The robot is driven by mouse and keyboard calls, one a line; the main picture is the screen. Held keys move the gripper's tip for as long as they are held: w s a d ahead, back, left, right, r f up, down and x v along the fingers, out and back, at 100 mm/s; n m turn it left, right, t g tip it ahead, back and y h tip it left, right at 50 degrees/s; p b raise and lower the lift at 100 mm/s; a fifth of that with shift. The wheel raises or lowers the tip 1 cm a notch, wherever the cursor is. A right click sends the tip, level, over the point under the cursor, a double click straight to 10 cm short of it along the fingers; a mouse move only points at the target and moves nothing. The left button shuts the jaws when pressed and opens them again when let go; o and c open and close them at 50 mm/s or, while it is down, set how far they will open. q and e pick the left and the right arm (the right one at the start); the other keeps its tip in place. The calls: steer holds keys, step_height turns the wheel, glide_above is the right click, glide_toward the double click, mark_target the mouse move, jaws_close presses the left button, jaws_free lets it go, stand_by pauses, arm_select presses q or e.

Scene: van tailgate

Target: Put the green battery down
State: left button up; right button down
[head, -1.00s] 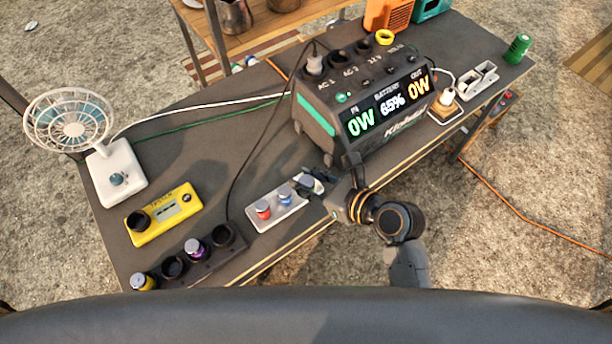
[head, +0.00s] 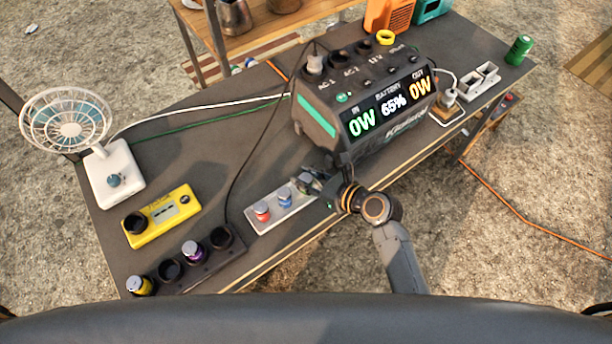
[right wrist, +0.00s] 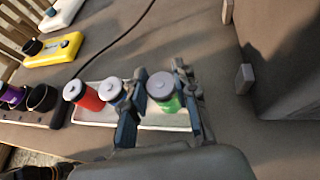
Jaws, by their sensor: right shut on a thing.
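My right gripper (head: 309,182) is shut on the green battery (right wrist: 163,92), a short cylinder with a pale grey top. In the right wrist view the battery stands upright between the two fingers (right wrist: 158,95), at the right end of a pale tray (right wrist: 95,117). I cannot tell whether its base touches the tray. In the head view the fingers mostly hide it. A red battery (head: 262,211) and a blue battery (head: 285,196) stand in the same tray (head: 257,228), to the left of the gripper. My left gripper is not in view.
The power station (head: 365,105) stands close behind the gripper. A black holder (head: 210,262) with purple and yellow batteries, a yellow tester (head: 162,216) and a white fan (head: 115,180) are at left. A green cylinder (head: 518,50) stands at the far right. Bare tabletop lies behind the tray.

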steer(key=c, duration=1)
jaws_free()
steer(key=shift+f, duration=0.1)
steer(key=shift+c, duration=0.2)
steer(key=v, duration=1.2)
